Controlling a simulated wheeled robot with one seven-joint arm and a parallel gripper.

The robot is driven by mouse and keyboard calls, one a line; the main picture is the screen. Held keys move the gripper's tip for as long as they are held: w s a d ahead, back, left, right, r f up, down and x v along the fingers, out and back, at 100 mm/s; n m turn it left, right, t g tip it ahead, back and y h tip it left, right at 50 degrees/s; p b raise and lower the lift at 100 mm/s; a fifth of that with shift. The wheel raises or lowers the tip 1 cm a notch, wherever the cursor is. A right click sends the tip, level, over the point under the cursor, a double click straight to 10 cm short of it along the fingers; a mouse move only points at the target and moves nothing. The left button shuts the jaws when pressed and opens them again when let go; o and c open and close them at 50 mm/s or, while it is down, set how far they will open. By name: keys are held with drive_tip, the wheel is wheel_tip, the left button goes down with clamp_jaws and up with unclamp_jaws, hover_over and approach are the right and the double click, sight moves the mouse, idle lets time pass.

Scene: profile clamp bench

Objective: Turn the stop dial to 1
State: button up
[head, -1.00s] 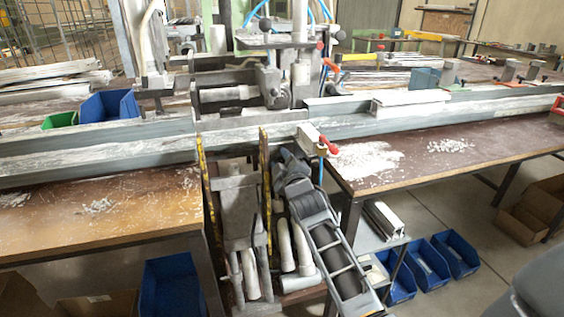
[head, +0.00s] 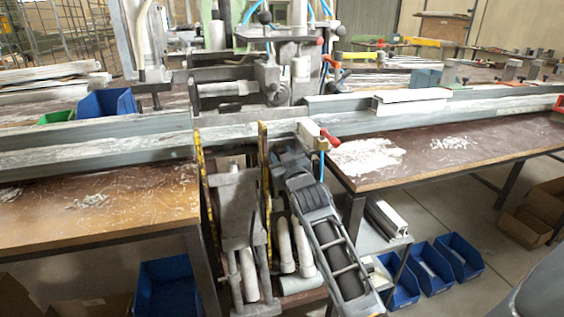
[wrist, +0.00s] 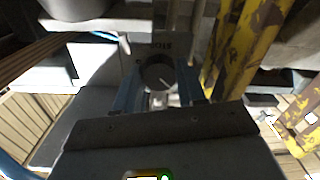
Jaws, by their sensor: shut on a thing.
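The stop dial (wrist: 157,70) is a dark round knob with a pale pointer line, under an upside-down "STOP" label in the wrist view. The line slants to the picture's lower right. Small marks beside the dial are too small to read. My gripper (wrist: 158,82) has its two blue fingers on either side of the dial, shut on it. In the head view my arm reaches to the machine's front beside a yellow-edged plate, and the dial and fingertips are hidden there.
Yellow, worn plate edges (head: 264,190) stand close beside my arm; they also show in the wrist view (wrist: 232,45). A long grey rail (head: 90,147) crosses the bench above. A red-handled clamp (head: 329,137) sits just above my arm. Blue bins (head: 401,288) stand at lower right.

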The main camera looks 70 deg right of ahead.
drive_tip(key=shift+m+b, duration=0.55)
drive_tip(key=shift+m, duration=1.05)
drive_tip(key=o, duration=1.1)
drive_tip(key=shift+c, duration=0.2)
drive_tip(key=v, duration=0.7)
drive_tip(key=shift+s+a, duration=0.25)
drive_tip(key=shift+s, duration=0.05)
